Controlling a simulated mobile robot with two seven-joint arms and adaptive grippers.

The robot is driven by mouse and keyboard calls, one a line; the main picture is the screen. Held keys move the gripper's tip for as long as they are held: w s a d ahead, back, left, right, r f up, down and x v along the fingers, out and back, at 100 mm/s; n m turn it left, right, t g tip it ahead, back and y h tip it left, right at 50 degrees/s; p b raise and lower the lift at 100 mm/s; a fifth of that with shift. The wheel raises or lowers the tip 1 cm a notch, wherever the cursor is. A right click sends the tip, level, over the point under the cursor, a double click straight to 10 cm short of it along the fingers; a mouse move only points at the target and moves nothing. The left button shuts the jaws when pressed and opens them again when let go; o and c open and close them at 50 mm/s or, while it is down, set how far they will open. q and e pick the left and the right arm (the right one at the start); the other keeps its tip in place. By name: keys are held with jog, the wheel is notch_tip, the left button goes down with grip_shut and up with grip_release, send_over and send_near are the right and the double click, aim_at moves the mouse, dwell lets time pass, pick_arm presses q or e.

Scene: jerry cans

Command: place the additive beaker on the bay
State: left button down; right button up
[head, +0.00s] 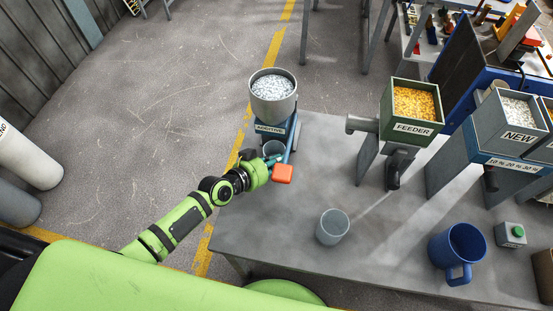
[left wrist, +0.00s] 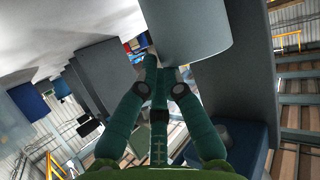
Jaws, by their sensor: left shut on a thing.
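The additive dispenser stands at the back left of the table, with a round grey hopper (head: 273,108) of pale granules on a blue stand (head: 292,140) labelled ADDITIVE. Whether the beaker's base touches the bay is hidden. My right gripper is not in view.
An orange block (head: 282,173) is close beside the left gripper. Another grey beaker (head: 332,227) stands mid-table, with a blue mug (head: 457,252) and green-button box (head: 511,235) to the right. The feeder (head: 408,112) and NEW hopper (head: 507,125) stand behind. The front-left table (head: 265,225) is clear.

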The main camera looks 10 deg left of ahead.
pick_arm(q)
jog(key=c, duration=1.4)
grip_release()
jog(key=shift+o, duration=0.2)
jog(key=shift+r+p, duration=0.2)
jog(key=shift+p, duration=0.2)
jog(key=v, duration=1.2)
jog(key=shift+f, duration=0.1)
